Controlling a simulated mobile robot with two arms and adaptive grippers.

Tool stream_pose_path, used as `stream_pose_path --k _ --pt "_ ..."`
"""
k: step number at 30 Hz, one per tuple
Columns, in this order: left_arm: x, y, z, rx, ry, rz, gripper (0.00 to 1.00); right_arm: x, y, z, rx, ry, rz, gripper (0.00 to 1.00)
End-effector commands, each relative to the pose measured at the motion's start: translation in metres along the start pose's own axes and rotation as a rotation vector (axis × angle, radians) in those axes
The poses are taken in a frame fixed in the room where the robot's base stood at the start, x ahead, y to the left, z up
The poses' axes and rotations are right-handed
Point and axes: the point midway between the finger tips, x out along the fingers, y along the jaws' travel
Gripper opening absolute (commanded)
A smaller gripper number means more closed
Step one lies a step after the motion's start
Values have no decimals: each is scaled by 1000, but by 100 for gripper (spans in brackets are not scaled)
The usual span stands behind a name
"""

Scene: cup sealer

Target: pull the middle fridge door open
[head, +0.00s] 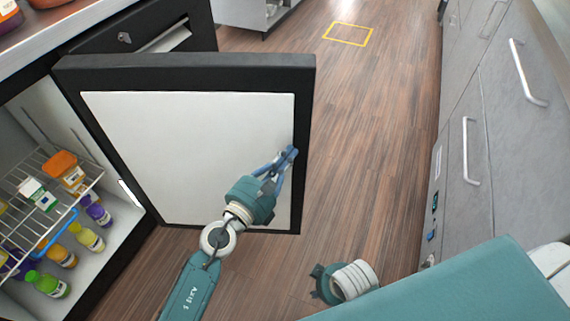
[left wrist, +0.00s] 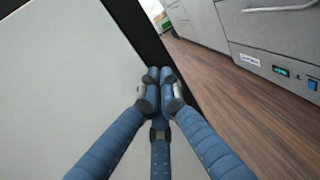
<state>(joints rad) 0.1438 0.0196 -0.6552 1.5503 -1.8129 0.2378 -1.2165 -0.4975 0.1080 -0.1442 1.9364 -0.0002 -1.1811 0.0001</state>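The middle fridge door (head: 175,150) stands wide open, its white inner panel and black frame facing me in the head view. The same panel fills the left of the left wrist view (left wrist: 50,80), with its black edge beyond. My left gripper (head: 290,152) is in front of the inner panel, by the door's free edge. Its blue fingertips (left wrist: 159,74) are together with nothing seen between them; whether they touch the door I cannot tell. My right gripper (head: 325,284) shows only in part low in the head view; its fingers are hidden.
The open fridge compartment at left holds a wire shelf (head: 45,190) with bottles and an orange-lidded container (head: 62,165). Grey cabinets with handles (head: 470,150) line the right. Wooden floor (head: 370,130) is clear between, with a yellow marked square (head: 348,34) far off.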

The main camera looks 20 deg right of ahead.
Motion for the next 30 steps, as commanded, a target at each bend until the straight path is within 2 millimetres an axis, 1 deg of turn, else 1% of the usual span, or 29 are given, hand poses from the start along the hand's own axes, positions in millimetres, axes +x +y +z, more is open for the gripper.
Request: stream_pose_path --k 3,7,21,23,26,30 --pt "8 4 0 1 0 0 0 -2 0 -2 0 2 0 41" --pt "12 6 0 1 0 0 0 -2 0 -1 0 0 0 41" --pt "12 6 0 0 0 0 0 -4 1 1 1 0 1 41" --pt "9 6 -1 0 1 1 0 -4 1 1 1 -1 1 41" --pt "-3 7 -1 0 2 1 0 -4 1 0 1 -1 1 41" --pt "-31 6 -2 0 3 1 0 -4 1 0 1 0 1 41"
